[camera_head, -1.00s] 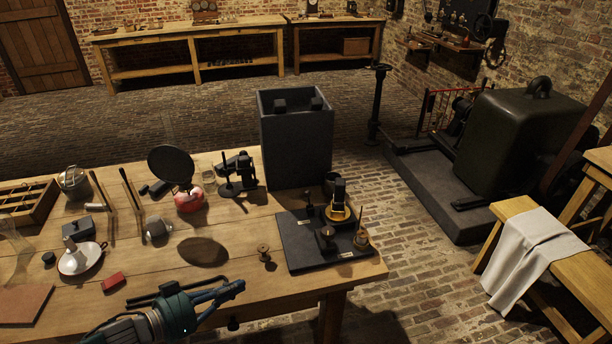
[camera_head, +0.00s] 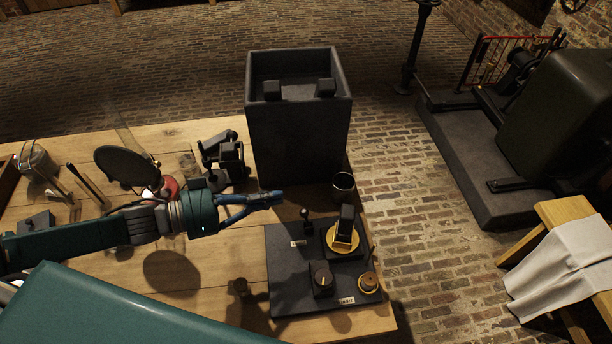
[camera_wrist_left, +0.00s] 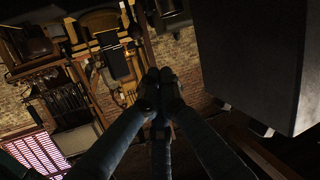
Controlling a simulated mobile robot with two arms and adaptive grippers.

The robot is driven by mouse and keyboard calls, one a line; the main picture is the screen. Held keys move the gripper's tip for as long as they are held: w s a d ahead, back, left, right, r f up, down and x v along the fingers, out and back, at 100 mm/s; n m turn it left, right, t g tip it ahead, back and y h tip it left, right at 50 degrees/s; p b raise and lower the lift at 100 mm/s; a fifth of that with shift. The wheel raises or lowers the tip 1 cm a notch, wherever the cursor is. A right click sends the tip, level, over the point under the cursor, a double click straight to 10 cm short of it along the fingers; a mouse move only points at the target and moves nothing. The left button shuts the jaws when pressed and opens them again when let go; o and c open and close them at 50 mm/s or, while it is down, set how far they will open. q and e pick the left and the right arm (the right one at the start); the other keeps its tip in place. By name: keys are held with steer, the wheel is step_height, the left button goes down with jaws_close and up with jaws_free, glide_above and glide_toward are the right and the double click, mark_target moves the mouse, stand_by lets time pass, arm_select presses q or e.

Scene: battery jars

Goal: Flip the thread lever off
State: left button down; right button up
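A dark board (camera_head: 285,269) lies at the right end of the wooden table. A small upright lever with a round black knob (camera_head: 305,214) stands near its back left corner, with a pale label in front; the label is too small to read. I cannot tell for sure that this is the thread lever. My left gripper (camera_head: 278,197) reaches in from the left, level above the table, its tips a little left of and behind the knob, apart from it in the picture. Its fingers meet at the tips in the left wrist view (camera_wrist_left: 158,80), with nothing seen between them. My right gripper is out of view.
The board also carries a brass-based device (camera_head: 343,238), a black dial knob (camera_head: 322,279) and a brass-and-wood knob (camera_head: 369,283). A dark cup (camera_head: 343,186) stands behind. A tall dark open box (camera_head: 297,130) rises close behind my gripper. A round black disc (camera_head: 127,166) stands left.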

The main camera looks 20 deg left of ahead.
arm_select(q)
steer(key=d, duration=0.1)
steer(key=p, duration=0.4)
glide_above(306, 219)
steer(key=a, duration=0.2)
steer(key=f, duration=0.2)
steer(key=w+f, duration=0.1)
steer(key=f, duration=0.1)
steer(key=shift+d+f, duration=0.1)
steer(key=shift+d, duration=0.15)
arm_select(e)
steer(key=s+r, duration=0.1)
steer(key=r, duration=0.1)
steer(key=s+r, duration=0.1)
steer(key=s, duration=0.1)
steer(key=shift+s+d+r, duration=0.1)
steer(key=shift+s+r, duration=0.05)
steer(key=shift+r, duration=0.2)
arm_select(q)
steer(key=shift+s, duration=0.1)
